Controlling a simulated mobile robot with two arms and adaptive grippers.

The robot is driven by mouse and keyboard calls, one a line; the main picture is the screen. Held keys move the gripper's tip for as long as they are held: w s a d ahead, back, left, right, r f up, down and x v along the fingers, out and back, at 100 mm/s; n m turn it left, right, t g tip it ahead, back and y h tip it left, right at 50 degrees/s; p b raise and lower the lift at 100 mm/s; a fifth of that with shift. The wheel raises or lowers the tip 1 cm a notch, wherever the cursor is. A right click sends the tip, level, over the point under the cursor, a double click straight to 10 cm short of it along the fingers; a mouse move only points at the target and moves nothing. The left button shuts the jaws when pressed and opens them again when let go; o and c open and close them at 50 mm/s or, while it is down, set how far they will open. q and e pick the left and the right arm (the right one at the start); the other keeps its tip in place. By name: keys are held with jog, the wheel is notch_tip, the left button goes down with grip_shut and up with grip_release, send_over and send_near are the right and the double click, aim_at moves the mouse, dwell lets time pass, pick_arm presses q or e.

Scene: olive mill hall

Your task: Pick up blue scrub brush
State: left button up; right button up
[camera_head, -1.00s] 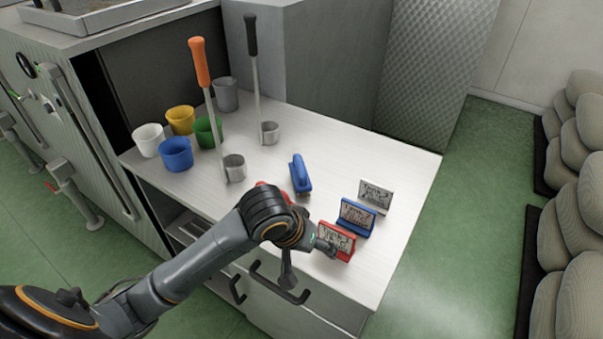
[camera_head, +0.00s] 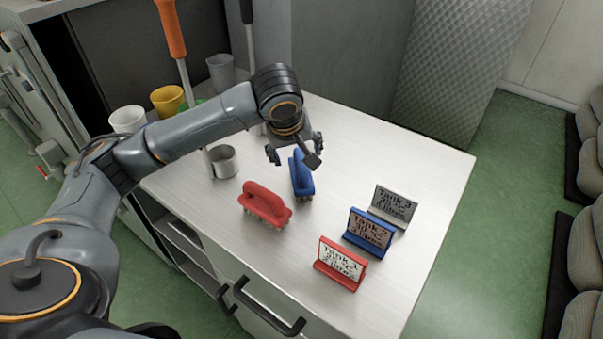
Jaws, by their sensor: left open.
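The blue scrub brush (camera_head: 304,181) lies on the white counter, its far end partly hidden by my left gripper. My left gripper (camera_head: 292,160) is open and points down over the far part of the brush, with a finger to each side of it in the picture. I cannot tell whether the fingers touch the brush. A red scrub brush (camera_head: 265,203) stands on its bristles to the left and nearer. My right gripper is not in view.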

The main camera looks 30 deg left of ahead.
aim_at(298, 157)
pick_arm(q)
jog(key=x, duration=0.3)
jog(key=shift+w+f, duration=0.15)
jog(key=shift+f, duration=0.05)
jog(key=x, duration=0.3)
jog(key=shift+w+a+f+p, duration=0.1)
jog(key=shift+a+f+p, duration=0.15)
jog(key=shift+a+p, duration=0.1)
jog(key=shift+w+f, duration=0.1)
jog(key=shift+f, duration=0.2)
jog(key=c, duration=1.4)
jog(key=shift+c, duration=0.3)
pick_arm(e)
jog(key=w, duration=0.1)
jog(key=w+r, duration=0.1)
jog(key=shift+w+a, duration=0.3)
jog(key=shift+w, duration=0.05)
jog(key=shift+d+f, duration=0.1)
